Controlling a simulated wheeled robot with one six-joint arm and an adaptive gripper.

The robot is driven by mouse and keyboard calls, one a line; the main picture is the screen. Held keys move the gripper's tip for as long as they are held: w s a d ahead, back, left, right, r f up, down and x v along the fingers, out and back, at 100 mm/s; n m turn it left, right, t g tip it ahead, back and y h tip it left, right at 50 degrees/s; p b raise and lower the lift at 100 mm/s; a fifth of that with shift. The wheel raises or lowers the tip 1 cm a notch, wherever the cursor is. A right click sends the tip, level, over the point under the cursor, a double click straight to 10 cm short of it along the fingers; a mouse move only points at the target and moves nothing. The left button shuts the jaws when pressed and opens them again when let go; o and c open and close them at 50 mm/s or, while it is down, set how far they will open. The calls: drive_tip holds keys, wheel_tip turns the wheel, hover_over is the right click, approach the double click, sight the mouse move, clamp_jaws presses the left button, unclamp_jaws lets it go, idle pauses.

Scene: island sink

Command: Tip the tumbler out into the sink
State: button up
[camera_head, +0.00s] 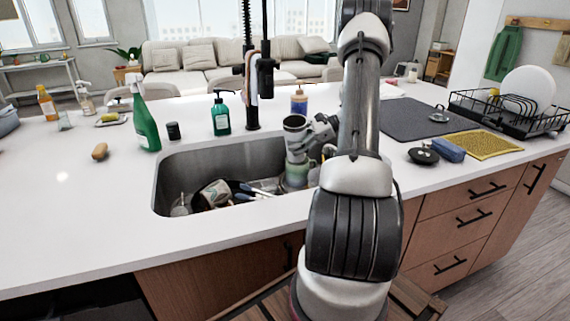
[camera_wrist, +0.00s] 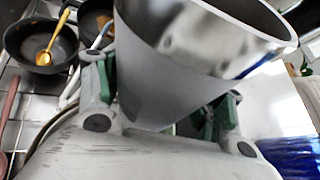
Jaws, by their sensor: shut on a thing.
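The tumbler (camera_wrist: 170,75) is a grey, matte-sided metal cup with a shiny inside. It fills the upper middle of the wrist view, its open mouth at the top, leaning to the right in the picture. My gripper (camera_wrist: 165,95) is shut on it, one green-padded finger on each side. In the head view the tumbler (camera_head: 295,124) appears as a small grey cylinder above the right part of the sink (camera_head: 190,160), with my gripper (camera_head: 318,130) to its right. The bottom of its inside is hidden, so I cannot tell what it holds.
In the sink are a patterned mug (camera_head: 212,193), dark pans and utensils; a pan (camera_wrist: 45,45) with a yellow spoon shows at the wrist view's upper left. A faucet (camera_head: 252,95), soap bottle (camera_head: 221,115) and green spray bottle (camera_head: 145,125) stand behind. A dish rack (camera_head: 510,112) is right.

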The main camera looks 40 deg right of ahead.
sight(300, 134)
drive_tip(key=n+h, duration=0.1)
drive_tip(key=s+a+f+n+t+h, duration=0.1)
drive_tip(key=shift+a+n+t+h, duration=0.2)
drive_tip(key=shift+n+t+h, duration=0.1)
drive_tip(key=shift+n, duration=0.1)
drive_tip(key=shift+w+d+f+n+t+h, duration=0.1)
drive_tip(key=shift+d+f+n+t+h, duration=0.05)
drive_tip(key=shift+n+t+h, duration=0.65)
drive_tip(key=shift+r+n+t+h+p, duration=0.5)
drive_tip(key=shift+r+n+h, duration=0.2)
drive_tip(key=shift+r+n, duration=0.6)
idle(2.0)
drive_tip(key=shift+s+a+r+n+t+h+p, duration=0.25)
drive_tip(key=shift+a+r+t+p, duration=0.1)
drive_tip(key=shift+r, duration=0.15)
drive_tip(key=shift+s+a+r+n+t+h+p, duration=0.25)
drive_tip(key=shift+r+p, duration=0.1)
drive_tip(key=shift+r, duration=0.1)
idle(2.4)
